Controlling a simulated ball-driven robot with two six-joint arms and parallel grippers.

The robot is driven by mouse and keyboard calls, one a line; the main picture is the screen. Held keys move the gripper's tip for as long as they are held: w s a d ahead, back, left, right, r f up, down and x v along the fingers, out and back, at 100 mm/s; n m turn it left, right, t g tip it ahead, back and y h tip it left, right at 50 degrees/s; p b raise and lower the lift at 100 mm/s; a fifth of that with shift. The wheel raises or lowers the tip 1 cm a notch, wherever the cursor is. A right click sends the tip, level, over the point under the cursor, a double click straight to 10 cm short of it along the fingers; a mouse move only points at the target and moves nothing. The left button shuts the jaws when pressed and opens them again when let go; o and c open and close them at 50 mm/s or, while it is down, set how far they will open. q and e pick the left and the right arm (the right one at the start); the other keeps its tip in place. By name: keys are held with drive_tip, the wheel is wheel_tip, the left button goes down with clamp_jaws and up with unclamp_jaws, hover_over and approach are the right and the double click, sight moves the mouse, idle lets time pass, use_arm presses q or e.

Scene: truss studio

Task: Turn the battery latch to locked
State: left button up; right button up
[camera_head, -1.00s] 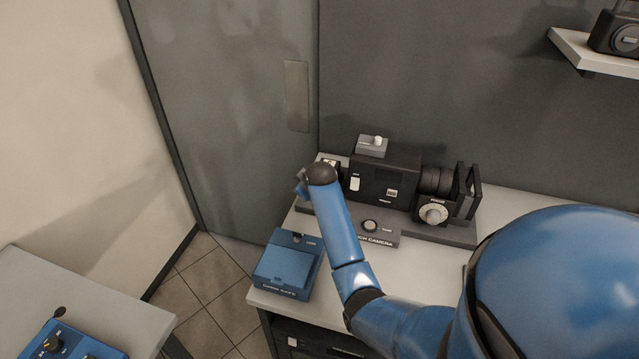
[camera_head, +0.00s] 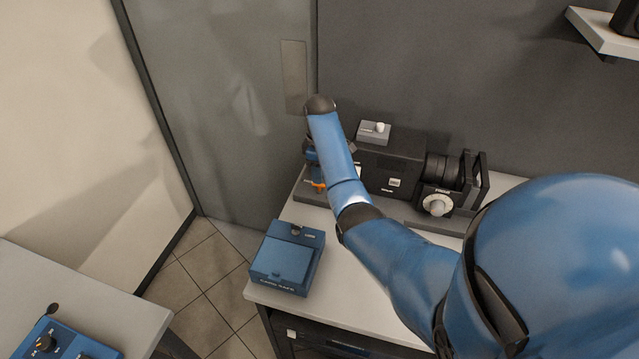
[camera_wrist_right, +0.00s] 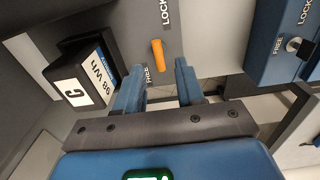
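The battery latch is an orange lever (camera_wrist_right: 158,56) on a grey face in the right wrist view. One end lies near the FREE lettering; the LOCK lettering is farther up. A bit of orange (camera_head: 318,186) shows in the head view under my forearm. My right gripper (camera_wrist_right: 160,67) is open, its two blue fingers on either side of the lever's line, with nothing visible between them. In the head view the gripper (camera_head: 314,160) is partly hidden by my arm. A black battery block (camera_wrist_right: 85,80) marked 98 Wh sits left of the fingers. My left gripper is not in view.
A black camera body (camera_head: 395,165) with a dial stands to the right of my gripper. A blue card safe (camera_head: 287,262) with its own FREE and LOCK lettering (camera_wrist_right: 283,48) stands at the bench's left front. A second table (camera_head: 90,285) is at left; floor lies between.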

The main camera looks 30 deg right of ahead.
sight(319, 188)
drive_tip(key=shift+f, duration=2.75)
drive_tip(key=shift+w, duration=0.1)
clamp_jaws()
